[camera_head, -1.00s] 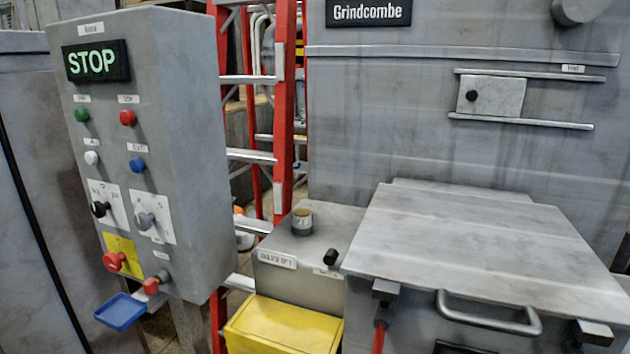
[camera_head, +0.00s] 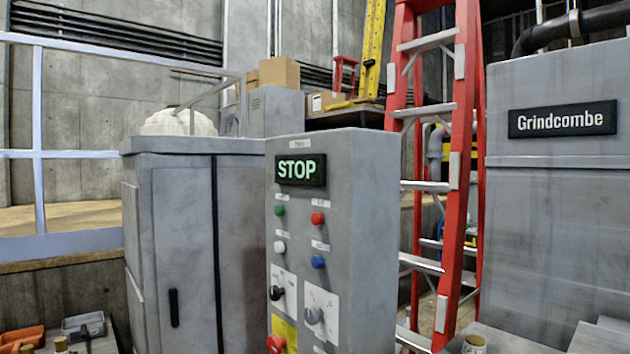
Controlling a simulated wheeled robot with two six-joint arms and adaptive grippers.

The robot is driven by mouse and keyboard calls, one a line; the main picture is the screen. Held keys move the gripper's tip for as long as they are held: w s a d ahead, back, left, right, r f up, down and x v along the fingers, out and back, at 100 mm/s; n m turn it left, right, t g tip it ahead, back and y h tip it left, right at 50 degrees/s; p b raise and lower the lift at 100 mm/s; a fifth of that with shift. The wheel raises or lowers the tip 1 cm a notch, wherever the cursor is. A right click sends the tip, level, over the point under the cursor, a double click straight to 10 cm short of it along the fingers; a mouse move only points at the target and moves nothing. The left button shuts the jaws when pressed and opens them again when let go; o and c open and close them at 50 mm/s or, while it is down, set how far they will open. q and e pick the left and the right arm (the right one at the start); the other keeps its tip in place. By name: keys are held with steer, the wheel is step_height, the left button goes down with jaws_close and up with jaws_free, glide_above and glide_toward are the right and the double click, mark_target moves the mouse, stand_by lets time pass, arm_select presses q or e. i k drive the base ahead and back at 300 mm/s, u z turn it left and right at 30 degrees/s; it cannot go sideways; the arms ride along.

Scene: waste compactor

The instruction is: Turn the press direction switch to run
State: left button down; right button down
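The grey control panel (camera_head: 358,220) stands upright in the middle. Its display (camera_head: 300,170) reads STOP in green. Low on its face are two rotary switches on white plates, a black knob (camera_head: 276,293) at left and a grey knob (camera_head: 314,316) at right. Their labels are too small to read, so I cannot tell which is the press direction switch. Above them are a green button (camera_head: 279,211), a red button (camera_head: 317,218), a white button (camera_head: 280,247) and a blue button (camera_head: 318,262). A red knob (camera_head: 275,343) is cut by the bottom edge. Neither gripper is in view.
A grey cabinet (camera_head: 190,240) stands left of the panel. A red ladder (camera_head: 455,200) stands behind it to the right, beside the Grindcombe machine (camera_head: 560,220). A railing (camera_head: 60,155) runs at far left. Trays (camera_head: 83,325) with small items lie at bottom left.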

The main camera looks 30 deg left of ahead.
mark_target(274, 293)
steer(key=u, duration=1.3)
steer(key=k, duration=0.5)
steer(key=u, duration=1.2)
steer(key=i, duration=1.45)
steer(key=z, duration=1)
